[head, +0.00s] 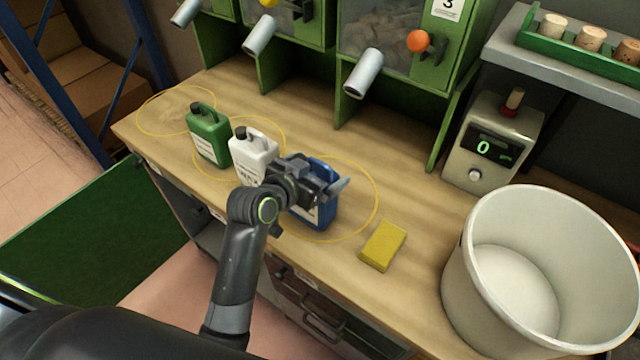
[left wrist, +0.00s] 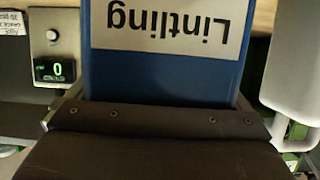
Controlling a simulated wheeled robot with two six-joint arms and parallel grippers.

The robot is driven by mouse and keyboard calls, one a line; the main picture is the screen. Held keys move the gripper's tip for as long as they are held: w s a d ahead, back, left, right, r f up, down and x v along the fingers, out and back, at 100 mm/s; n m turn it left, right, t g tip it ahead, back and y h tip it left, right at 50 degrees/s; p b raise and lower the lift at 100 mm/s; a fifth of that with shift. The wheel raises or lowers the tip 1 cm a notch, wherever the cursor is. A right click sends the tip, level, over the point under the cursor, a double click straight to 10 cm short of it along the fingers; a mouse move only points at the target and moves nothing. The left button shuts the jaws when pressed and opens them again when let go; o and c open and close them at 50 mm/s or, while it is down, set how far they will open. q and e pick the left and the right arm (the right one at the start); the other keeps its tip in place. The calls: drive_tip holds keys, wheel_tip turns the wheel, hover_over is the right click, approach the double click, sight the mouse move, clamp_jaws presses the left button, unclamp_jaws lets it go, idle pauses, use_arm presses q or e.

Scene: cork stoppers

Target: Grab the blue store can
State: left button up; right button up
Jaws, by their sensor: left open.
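The blue store can (head: 326,215) stands on the wooden bench, partly hidden by my left gripper. My left gripper (head: 318,182) is open at the can's upper part, with one finger showing on its right side. In the left wrist view the blue can (left wrist: 165,78) fills the middle, close up, with an upside-down label reading "Lintling". Whether the fingers touch the can is hidden. My right gripper is in neither view.
A white can (head: 252,155) stands close left of the blue can; it also shows in the left wrist view (left wrist: 298,60). A green can (head: 208,137) is farther left. A yellow sponge (head: 383,246) and a white bucket (head: 463,315) are to the right. Dispenser spouts (head: 363,73) overhang behind.

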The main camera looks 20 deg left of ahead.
use_arm(q)
drive_tip(key=shift+w+f, duration=0.1)
drive_tip(key=shift+f, duration=0.05)
drive_tip(key=shift+s, duration=0.2)
drive_tip(key=shift+s+a+r, duration=0.15)
drive_tip(key=shift+s+r, duration=0.1)
drive_tip(key=shift+s, duration=0.15)
drive_tip(key=c, duration=0.5)
drive_tip(key=shift+w, duration=0.1)
drive_tip(key=shift+c, duration=2.6)
drive_tip(key=c, duration=0.5)
drive_tip(key=shift+r, duration=0.15)
drive_tip(key=shift+c, duration=0.8)
drive_tip(key=shift+w, duration=0.1)
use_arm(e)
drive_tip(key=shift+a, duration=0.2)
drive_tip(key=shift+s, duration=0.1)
